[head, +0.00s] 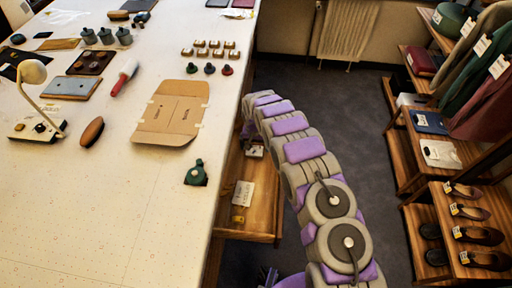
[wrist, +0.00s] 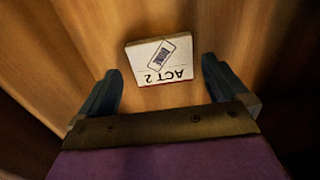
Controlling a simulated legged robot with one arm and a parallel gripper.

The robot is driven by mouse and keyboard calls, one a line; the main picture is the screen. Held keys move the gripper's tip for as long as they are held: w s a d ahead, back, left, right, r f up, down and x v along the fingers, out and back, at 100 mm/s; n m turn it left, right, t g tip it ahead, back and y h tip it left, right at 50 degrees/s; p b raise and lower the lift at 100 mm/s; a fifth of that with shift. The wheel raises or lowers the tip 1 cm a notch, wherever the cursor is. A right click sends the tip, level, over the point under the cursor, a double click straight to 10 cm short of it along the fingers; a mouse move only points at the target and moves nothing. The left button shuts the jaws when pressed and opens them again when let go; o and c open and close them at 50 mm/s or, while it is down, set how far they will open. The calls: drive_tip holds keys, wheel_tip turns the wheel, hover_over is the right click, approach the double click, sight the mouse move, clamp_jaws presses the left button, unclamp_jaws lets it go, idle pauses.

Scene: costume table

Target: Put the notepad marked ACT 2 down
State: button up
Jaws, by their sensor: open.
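The notepad marked ACT 2 (wrist: 147,69) is a small white block with a dark printed label and upside-down lettering in the wrist view. It lies on a brown wooden surface (wrist: 230,30). My gripper (wrist: 161,74) is open, with one dark finger to the left of the notepad and one to the right. Gaps show between the fingers and the notepad, so neither finger visibly touches it. In the head view my gripper is hidden beyond the arm's far end, by the table edge. I cannot tell which small item there is this notepad.
A wooden drawer or shelf (head: 231,220) beside the white table (head: 90,215) holds a white card (head: 243,193) and other small items. The tabletop carries a cardboard piece (head: 172,112), brushes and a lamp (head: 33,72). Shoe and clothing shelves (head: 429,225) stand right, across clear floor (head: 375,130).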

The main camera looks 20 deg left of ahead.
sight(256, 150)
wheel_tip(256, 150, up, 10)
drive_tip(key=p, duration=0.1)
drive_tip(key=shift+r+p, duration=0.15)
drive_tip(key=shift+p, duration=0.2)
drive_tip(key=d+r+m+h, duration=0.1)
drive_tip(key=d+r, duration=1.2)
drive_tip(key=d, duration=0.1)
drive_tip(key=s+d+r+m, duration=0.1)
drive_tip(key=s+d+r, duration=0.8)
drive_tip(key=d+r, duration=0.15)
drive_tip(key=s+d+r+g, duration=0.1)
drive_tip(key=s+d+r, duration=0.25)
drive_tip(key=s, duration=0.35)
drive_tip(key=s+d+r, duration=0.2)
drive_tip(key=s+d, duration=0.3)
drive_tip(key=s, duration=0.2)
drive_tip(key=s+d, duration=0.2)
drive_tip(key=s, duration=0.7)
drive_tip(key=s+d+y, duration=0.1)
drive_tip(key=s+d, duration=0.1)
drive_tip(key=s, duration=0.8)
drive_tip(key=shift+s+f+m+g, duration=0.2)
drive_tip(key=shift+s+m+g, duration=0.05)
drive_tip(key=shift+m+g, duration=0.15)
